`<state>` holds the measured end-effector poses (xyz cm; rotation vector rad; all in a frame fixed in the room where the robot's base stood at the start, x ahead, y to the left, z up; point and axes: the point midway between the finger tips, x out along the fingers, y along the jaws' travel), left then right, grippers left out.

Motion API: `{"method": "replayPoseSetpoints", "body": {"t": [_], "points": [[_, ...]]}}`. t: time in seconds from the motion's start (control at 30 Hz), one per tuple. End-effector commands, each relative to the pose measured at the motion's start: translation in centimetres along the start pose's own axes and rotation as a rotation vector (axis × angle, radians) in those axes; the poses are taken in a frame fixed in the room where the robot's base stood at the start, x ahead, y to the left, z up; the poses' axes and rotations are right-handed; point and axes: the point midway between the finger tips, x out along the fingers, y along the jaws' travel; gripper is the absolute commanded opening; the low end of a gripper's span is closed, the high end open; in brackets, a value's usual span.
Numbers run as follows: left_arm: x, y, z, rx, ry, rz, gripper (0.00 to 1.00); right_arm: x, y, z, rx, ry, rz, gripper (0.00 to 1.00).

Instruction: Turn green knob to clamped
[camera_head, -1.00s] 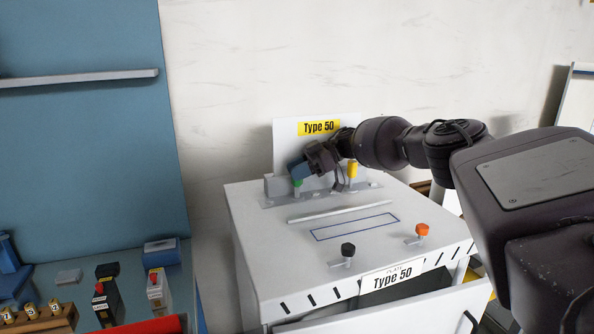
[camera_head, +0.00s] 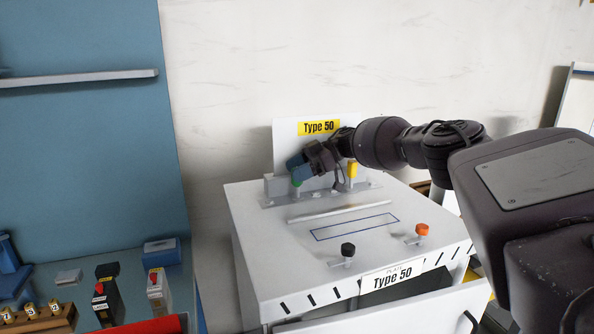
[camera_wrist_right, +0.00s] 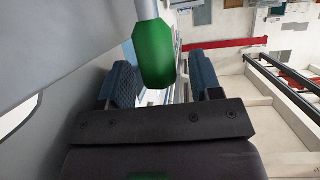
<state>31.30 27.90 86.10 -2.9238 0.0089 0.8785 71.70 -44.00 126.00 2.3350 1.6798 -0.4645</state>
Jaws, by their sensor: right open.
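The green knob (camera_head: 296,183) is at the back left of the white Type 50 cabinet top, mostly hidden by my right gripper in the head view. In the right wrist view the green knob (camera_wrist_right: 154,55) hangs from a grey stem, upside down in the picture. My right gripper (camera_head: 296,167) is open, its blue-padded fingers at the knob. In the wrist view its fingers (camera_wrist_right: 163,86) lie on either side of the knob's line, with gaps to both. Whether a finger touches the knob cannot be told. My left gripper is out of view.
A yellow knob (camera_head: 352,169) stands right of the green one. A black knob (camera_head: 348,249) and an orange knob (camera_head: 422,230) are at the front of the cabinet top (camera_head: 280,275). A white back plate with a Type 50 label (camera_head: 318,127) stands behind the gripper.

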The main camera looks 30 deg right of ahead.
Motion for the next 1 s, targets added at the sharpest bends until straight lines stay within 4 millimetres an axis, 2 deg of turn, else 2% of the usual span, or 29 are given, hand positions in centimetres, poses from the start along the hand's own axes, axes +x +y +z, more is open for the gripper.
{"method": "replayPoseSetpoints", "body": {"t": [0.17,0.5,0.73,1.0], "points": [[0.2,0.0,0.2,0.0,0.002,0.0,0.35,-1.8,0.1,0.1,-0.001,-0.001,0.004,0.58],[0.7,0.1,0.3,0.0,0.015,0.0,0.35,-8.2,0.0,0.1,0.0,0.0,0.004,0.58],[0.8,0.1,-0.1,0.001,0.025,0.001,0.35,-10.1,0.0,0.0,0.0,0.0,0.002,0.58],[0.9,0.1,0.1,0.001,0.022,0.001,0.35,-10.7,0.0,0.0,0.001,0.0,0.0,0.58]]}}
